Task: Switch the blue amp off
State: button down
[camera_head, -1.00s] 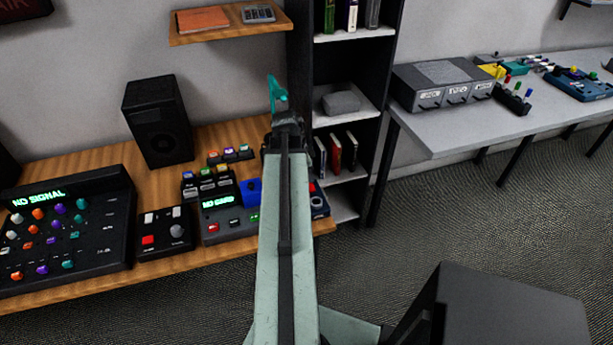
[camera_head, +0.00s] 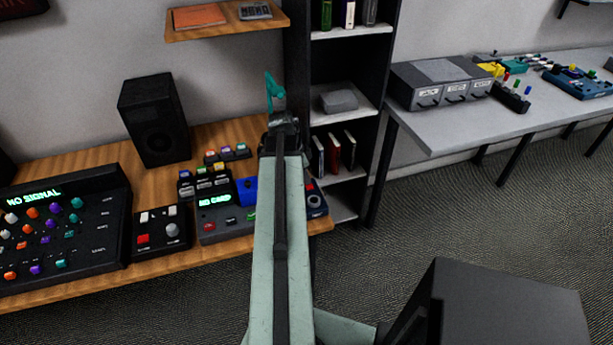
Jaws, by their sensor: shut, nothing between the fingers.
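My gripper (camera_head: 272,88) is teal and shut, with nothing in it. It points up at the end of my pale green arm, in front of the wall beside the black shelf unit. A dark blue device (camera_head: 316,201) with a red part and a round knob sits at the right end of the wooden desk. My arm hides its left part. A small bright blue box (camera_head: 247,190) stands just left of my arm. I cannot tell which of these is the blue amp, and no switch position is readable.
The wooden desk (camera_head: 165,190) also holds a black speaker (camera_head: 153,120), a mixer (camera_head: 62,232) reading "NO SIGNAL", and a small control box (camera_head: 161,232). A grey table (camera_head: 440,135) at right holds connector boxes and a blue pedal device (camera_head: 578,83).

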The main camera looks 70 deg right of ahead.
jog(key=shift+s+a+r, duration=0.15)
jog(key=shift+s+a, duration=0.25)
jog(key=shift+a, duration=0.2)
jog(key=shift+r, duration=0.1)
jog(key=shift+d+r+p, duration=0.1)
jog(key=shift+r+p, duration=0.2)
jog(key=shift+p, duration=0.3)
jog(key=d+p+v, duration=0.2)
jog(key=p+v, duration=1)
jog(key=shift+w+r, duration=0.5)
jog(key=shift+d, duration=0.15)
